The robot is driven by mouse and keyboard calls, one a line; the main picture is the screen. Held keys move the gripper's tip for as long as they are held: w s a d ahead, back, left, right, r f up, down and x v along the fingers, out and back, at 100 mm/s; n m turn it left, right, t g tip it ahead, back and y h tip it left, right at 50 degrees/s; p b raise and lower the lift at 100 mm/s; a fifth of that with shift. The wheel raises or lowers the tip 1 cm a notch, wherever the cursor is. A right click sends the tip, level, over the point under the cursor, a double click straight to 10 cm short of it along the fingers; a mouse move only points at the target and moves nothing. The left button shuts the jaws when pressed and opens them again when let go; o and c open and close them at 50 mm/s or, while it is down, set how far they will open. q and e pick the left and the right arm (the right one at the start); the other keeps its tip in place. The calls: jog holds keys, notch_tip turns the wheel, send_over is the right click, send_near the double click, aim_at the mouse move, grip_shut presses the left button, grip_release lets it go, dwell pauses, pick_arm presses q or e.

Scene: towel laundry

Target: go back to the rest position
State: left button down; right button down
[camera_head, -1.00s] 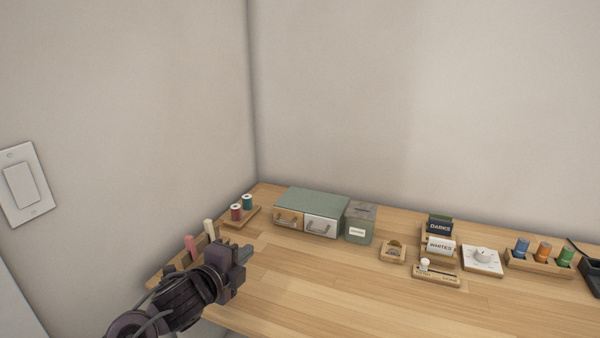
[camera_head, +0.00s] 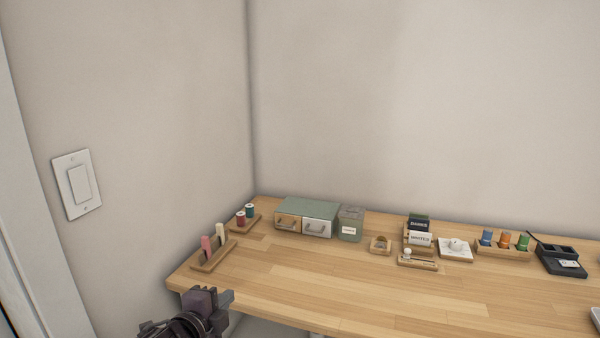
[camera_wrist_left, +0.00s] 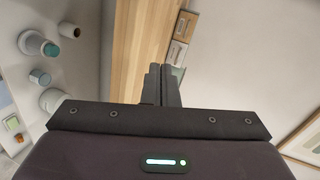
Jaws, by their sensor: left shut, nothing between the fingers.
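My left gripper (camera_head: 222,298) is at the lower left of the head view, in front of the near left edge of the wooden table (camera_head: 330,285). Its fingers are shut with nothing between them. In the left wrist view the two fingers of the gripper (camera_wrist_left: 163,72) lie together, with the table (camera_wrist_left: 143,40) beyond them. My right gripper is not in view.
On the table stand a green drawer box (camera_head: 308,209), a wooden rack with pink and cream sticks (camera_head: 214,257), thread spools (camera_head: 245,218), a green tin (camera_head: 350,224), a white dial (camera_head: 456,248) and a black tray (camera_head: 562,262). The table's middle front is clear.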

pick_arm(q)
jog(key=s+a+f+n+g+y, duration=0.1)
jog(key=s+f+n+g, duration=0.4)
jog(key=s, duration=0.4)
jog(key=s+a+f+n+g+y, duration=0.2)
jog(key=s+f+n, duration=0.3)
jog(key=s+n, duration=0.3)
jog(key=s+a+f+n+g+y, duration=0.1)
jog(key=s+f+n+g, duration=0.35)
jog(key=s, duration=0.65)
jog(key=s+f+x, duration=0.1)
jog(key=s+x, duration=0.2)
jog(key=x, duration=1)
jog(key=s+a+f+x, duration=0.1)
jog(key=s+x, duration=0.2)
jog(key=x, duration=1)
jog(key=s+a+f+g+p, duration=0.1)
jog(key=s+a+f, duration=0.2)
jog(key=s+f, duration=1.6)
jog(key=shift+s+a+f+g+p, duration=0.2)
jog(key=shift+s+f+g+p, duration=0.15)
jog(key=shift+s, duration=0.7)
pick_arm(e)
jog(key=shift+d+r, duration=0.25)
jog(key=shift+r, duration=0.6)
